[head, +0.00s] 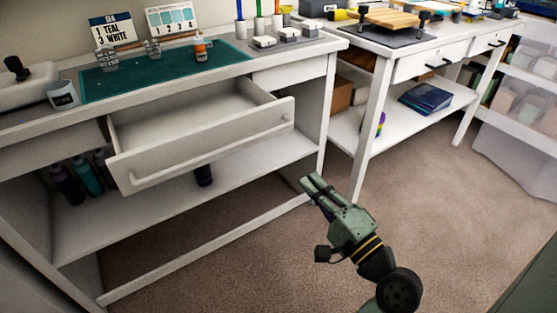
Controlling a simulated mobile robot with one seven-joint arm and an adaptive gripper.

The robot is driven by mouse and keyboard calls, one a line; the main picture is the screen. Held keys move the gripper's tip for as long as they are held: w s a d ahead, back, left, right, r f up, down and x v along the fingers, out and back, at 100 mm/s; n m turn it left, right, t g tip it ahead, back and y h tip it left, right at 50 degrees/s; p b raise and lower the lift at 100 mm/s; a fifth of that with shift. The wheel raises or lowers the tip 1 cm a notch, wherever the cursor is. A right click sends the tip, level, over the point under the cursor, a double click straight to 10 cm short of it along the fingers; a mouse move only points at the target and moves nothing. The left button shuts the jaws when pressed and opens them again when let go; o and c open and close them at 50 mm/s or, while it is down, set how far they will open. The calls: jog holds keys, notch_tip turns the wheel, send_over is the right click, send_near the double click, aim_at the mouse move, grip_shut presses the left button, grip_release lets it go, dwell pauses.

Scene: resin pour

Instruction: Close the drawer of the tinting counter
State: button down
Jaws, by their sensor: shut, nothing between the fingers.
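The tinting counter (30,132) is a white bench along the left and back of the head view. Its drawer (205,143) is pulled out and looks empty inside. A long pale bar handle runs across the drawer's front. My gripper (313,184) is green and dark. It is shut and empty, to the right of the drawer front and lower in the picture, apart from it. Its fingers point up and left toward the counter. Nothing hides the drawer front.
A green mat (150,75) on the counter top carries small jars and an orange-capped bottle (200,46). Dark and teal bottles (85,175) stand on the shelf below. A second white bench (400,70) stands at right. The brown carpet (250,245) in front is clear.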

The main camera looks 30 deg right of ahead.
aim_at(232, 114)
jog(key=w+r+p, duration=0.2)
jog(key=w+p, duration=0.1)
jog(key=w, duration=1)
jog(key=shift+w+a+r, duration=0.2)
jog(key=shift+w+r, duration=0.15)
jog(key=shift+w, duration=0.05)
jog(key=shift+w, duration=0.1)
jog(key=w, duration=2.1)
jog(key=shift+w+a+b, duration=0.2)
jog(key=shift+a+b, duration=0.1)
jog(key=shift+a, duration=0.1)
jog(key=shift+w, duration=0.45)
jog(key=shift+r, duration=0.1)
